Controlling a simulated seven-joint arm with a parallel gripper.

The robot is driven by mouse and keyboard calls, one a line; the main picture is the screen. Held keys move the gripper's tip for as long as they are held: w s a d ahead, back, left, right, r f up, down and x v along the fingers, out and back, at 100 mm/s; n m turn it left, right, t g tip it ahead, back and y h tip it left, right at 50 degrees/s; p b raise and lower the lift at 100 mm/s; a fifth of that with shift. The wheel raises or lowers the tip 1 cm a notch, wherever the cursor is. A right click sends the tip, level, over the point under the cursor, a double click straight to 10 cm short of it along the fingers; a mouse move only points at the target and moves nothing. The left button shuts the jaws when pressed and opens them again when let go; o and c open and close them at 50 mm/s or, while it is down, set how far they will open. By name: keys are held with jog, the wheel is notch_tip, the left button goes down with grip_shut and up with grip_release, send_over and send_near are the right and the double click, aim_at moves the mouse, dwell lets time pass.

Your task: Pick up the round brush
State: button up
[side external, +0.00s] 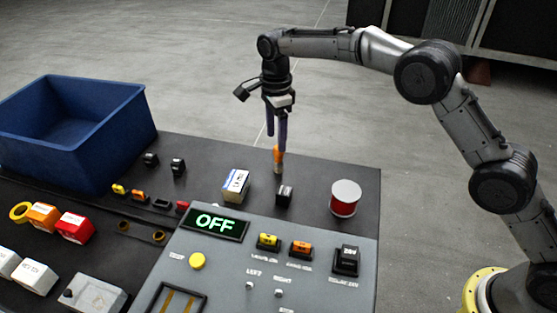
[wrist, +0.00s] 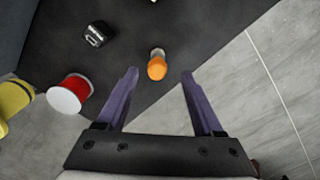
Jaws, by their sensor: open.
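The round brush (side external: 278,157) looks like a small upright piece with an orange handle and a paler lower end. It stands on the dark table near its far edge. In the wrist view the brush (wrist: 157,68) shows between the lines of my two purple fingers, just beyond their tips. My gripper (side external: 276,137) points down right above the brush, its fingers spread apart with nothing held. In the side view the fingertips overlap the top of the handle; I cannot tell whether they touch it.
A white-and-blue box (side external: 236,185), a small black block (side external: 284,195) and a red spool (side external: 345,199) stand near the brush. A grey control panel (side external: 222,265) with an OFF display lies in front. A blue bin (side external: 130,130) stands at the left.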

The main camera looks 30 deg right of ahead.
aim_at(278, 159)
notch_tip(278, 159, down, 3)
jog(key=shift+r, duration=0.1)
jog(key=shift+s+d+f, duration=0.1)
jog(key=shift+s+f, duration=0.05)
jog(key=shift+f, duration=1.2)
jog(key=shift+s+d+f, duration=0.1)
jog(key=shift+f, duration=1.2)
jog(key=shift+c, duration=0.3)
grip_shut()
